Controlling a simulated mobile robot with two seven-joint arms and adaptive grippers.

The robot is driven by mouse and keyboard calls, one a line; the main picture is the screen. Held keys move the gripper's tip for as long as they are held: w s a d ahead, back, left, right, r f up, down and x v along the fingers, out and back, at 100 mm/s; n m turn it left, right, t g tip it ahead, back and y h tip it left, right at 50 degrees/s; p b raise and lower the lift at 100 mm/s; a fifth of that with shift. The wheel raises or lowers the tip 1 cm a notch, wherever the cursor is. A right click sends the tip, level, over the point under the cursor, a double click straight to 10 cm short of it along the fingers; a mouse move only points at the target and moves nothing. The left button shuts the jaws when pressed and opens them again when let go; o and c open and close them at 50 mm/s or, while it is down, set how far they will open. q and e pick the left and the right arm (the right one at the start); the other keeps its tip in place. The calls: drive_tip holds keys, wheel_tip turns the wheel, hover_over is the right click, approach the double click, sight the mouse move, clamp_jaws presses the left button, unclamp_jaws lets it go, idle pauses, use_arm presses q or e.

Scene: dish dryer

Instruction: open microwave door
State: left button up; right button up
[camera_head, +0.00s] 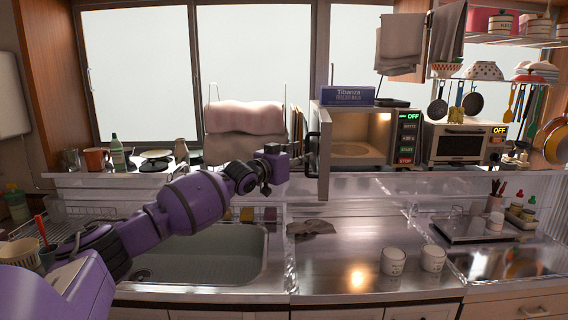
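The microwave (391,132) stands on the back shelf, with a panel reading OFF on its right side. Its door (325,152) is swung open toward me and shows almost edge-on at the left of the opening. The dark handle (307,143) is on the door's left face. The lit cavity with a round plate (350,150) is visible. My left gripper (290,161) is at the end of the purple arm, just left of the door near the handle. Its fingers are too small and dark to tell open from shut, or whether they touch the door. My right gripper is out of view.
A blue box (348,96) lies on top of the microwave. A toaster oven (458,142) stands right of it. A pink towel (243,117) hangs behind my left arm. The sink (200,262) is below the arm. Two white cups (392,261) (433,258) stand on the steel counter.

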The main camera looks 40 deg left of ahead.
use_arm(q)
drive_tip(key=s, duration=0.8)
drive_tip(key=shift+s, duration=0.2)
drive_tip(key=shift+d, duration=0.1)
